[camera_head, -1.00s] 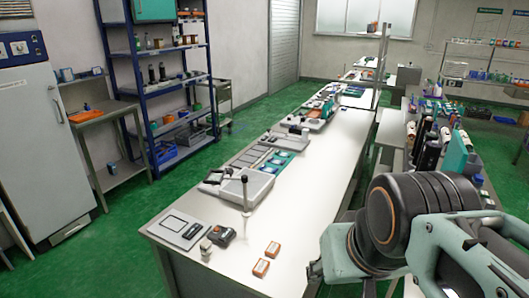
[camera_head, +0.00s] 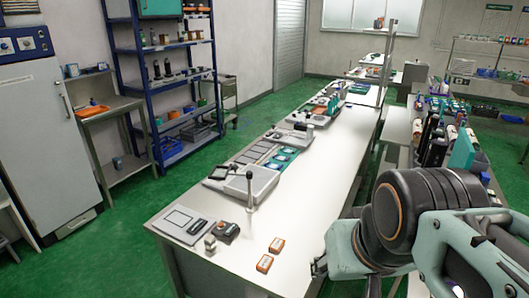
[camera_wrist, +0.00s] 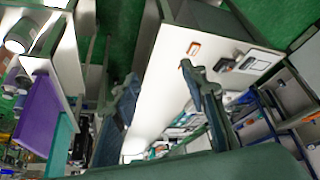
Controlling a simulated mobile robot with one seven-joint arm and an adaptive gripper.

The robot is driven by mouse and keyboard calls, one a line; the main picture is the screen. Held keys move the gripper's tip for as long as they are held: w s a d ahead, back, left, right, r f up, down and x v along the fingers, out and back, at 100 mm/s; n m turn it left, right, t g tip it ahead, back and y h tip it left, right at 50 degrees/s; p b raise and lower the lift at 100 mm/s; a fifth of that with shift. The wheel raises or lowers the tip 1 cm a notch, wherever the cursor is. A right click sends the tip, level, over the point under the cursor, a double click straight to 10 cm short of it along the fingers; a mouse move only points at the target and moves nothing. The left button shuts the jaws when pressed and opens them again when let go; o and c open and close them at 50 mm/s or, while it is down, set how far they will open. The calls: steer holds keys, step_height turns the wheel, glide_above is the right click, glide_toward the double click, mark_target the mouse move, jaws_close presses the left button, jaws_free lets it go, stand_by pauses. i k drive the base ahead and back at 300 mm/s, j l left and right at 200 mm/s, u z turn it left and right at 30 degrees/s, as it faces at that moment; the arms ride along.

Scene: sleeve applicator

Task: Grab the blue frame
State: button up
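A flat teal panel with small blue squares (camera_head: 282,157) lies on the long white bench, near the middle of its left side. It is small in the head view, and I cannot tell whether one of these pieces is the blue frame. My gripper (camera_wrist: 160,73) shows in the wrist view with its two fingers wide apart and nothing between them. The bench top and an orange-and-white box (camera_wrist: 194,48) show beyond the fingers. The gripper is apart from the blue squares.
The white bench (camera_head: 315,190) has a clear right half. A blue shelf rack (camera_head: 160,80) stands left. Bottles crowd another bench at right.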

mark_target(269, 164)
steer(key=i+j+u, duration=0.1)
steer(key=j+u, duration=0.35)
steer(key=i+j+u, duration=0.15)
steer(key=j, duration=0.2)
steer(key=i+j+u, duration=0.15)
steer(key=j, duration=0.25)
steer(key=i+j+u, duration=0.75)
steer(key=i, duration=0.15)
steer(key=i+j+u, duration=0.2)
steer(key=i+u, duration=0.2)
steer(key=i, duration=0.15)
steer(key=i+z, duration=0.2)
steer(key=i, duration=0.35)
steer(key=i+j+z, duration=0.2)
steer(key=i, duration=0.3)
steer(key=i+l+z, duration=0.1)
steer(key=i+z, duration=0.7)
steer(key=z, duration=0.15)
steer(key=i+l+z, duration=0.1)
steer(key=i+z, duration=0.65)
steer(key=z, duration=0.25)
